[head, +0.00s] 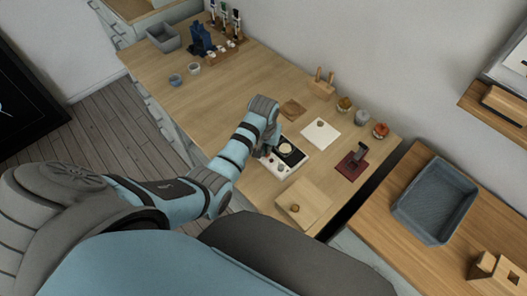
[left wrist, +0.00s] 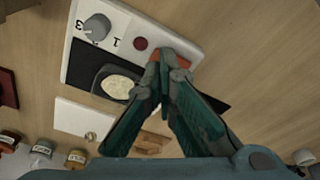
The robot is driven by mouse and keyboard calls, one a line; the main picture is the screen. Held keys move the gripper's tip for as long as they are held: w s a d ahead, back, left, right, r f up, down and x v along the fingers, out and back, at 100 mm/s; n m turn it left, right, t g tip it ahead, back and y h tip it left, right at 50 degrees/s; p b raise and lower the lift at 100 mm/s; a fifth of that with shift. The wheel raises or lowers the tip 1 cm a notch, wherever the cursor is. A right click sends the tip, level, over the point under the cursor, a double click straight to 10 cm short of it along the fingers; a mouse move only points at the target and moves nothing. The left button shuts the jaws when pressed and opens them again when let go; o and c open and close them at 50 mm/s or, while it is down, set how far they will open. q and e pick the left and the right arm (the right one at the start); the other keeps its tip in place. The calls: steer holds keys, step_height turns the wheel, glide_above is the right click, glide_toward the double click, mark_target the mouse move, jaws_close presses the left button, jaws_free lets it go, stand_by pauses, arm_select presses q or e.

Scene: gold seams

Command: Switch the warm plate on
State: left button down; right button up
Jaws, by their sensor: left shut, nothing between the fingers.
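The warm plate (head: 285,173) lies on the wooden bench, with a white control strip and a black top. In the left wrist view, its strip (left wrist: 75,48) carries a grey knob (left wrist: 97,27), a dark red round lamp or button (left wrist: 141,43) and an orange-red switch (left wrist: 184,62). The switch is partly hidden behind my fingers. A small dark dish with pale contents (left wrist: 118,86) sits on the black top. My left gripper (left wrist: 164,66) is shut and empty, its tips at the switch; touching or just above, I cannot tell. My right gripper is out of view.
A white square (head: 320,133) with a small knob lies behind the plate, and a wooden board (head: 311,196) with a knob to its right. The bench's left middle is clear.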

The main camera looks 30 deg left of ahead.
arm_select(q)
steer(key=shift+f+b, duration=0.6)
steer(key=shift+f, duration=0.45)
steer(key=shift+r, duration=0.1)
step_height(320, 180, up, 3)
steer(key=p, duration=0.3)
steer(key=shift+r, duration=1.95)
